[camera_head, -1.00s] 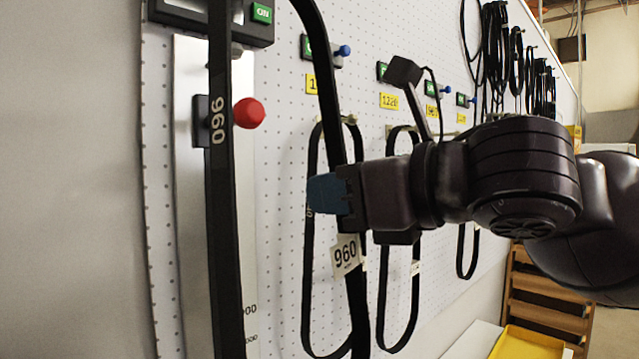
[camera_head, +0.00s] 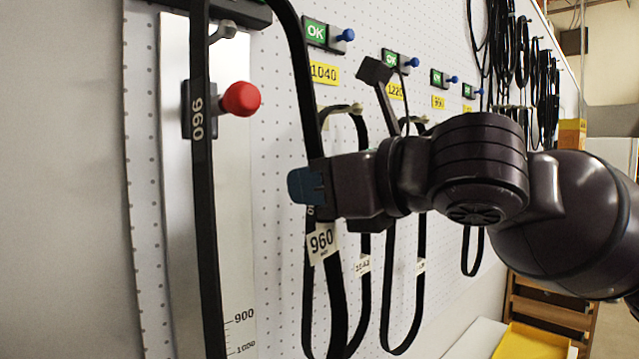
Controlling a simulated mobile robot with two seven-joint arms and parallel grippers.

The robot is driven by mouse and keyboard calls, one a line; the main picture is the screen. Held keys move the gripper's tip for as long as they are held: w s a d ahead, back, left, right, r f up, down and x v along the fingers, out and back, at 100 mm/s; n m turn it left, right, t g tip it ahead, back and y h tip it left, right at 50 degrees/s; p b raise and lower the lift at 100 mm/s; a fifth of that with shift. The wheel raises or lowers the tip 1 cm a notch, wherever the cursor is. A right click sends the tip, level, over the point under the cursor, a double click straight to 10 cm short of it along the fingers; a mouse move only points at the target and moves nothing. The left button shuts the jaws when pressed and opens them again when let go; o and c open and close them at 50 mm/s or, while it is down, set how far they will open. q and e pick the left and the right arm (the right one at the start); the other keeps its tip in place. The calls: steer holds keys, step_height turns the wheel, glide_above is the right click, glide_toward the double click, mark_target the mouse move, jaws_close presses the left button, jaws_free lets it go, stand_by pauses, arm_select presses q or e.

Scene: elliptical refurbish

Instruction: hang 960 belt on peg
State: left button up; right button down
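The 960 belt (camera_head: 205,215) is a long black loop that runs out of the top and bottom of the view. Its left strand carries a printed 960, and a white 960 tag (camera_head: 322,242) is on its right strand. My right gripper (camera_head: 308,187), with blue fingertips, is shut on the right strand just above the tag. The belt hangs in front of the measuring plate and the pegboard. A yellow label (camera_head: 438,101) that seems to read 960 is farther along the board; my arm hides the area below it. My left gripper is not in view.
The white pegboard (camera_head: 275,110) bears a red knob (camera_head: 240,99) and a scale plate (camera_head: 240,290). Other belts (camera_head: 390,290) hang on pegs beneath the 1040 and 1220 labels. Many black belts (camera_head: 510,50) hang farther back. A yellow tray (camera_head: 535,343) is at lower right.

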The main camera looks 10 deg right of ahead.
steer(key=shift+w+d+b+x, duration=0.15)
steer(key=shift+x, duration=1.05)
steer(key=shift+w+d+b+x, duration=0.15)
steer(key=shift+w+b+x, duration=0.05)
steer(key=shift+x, duration=1)
steer(key=shift+w+d+b+x, duration=0.15)
steer(key=shift+x, duration=1.05)
steer(key=shift+w+a+f, duration=0.25)
steer(key=shift+w, duration=0.1)
steer(key=shift+f, duration=0.45)
steer(key=shift+a, duration=0.1)
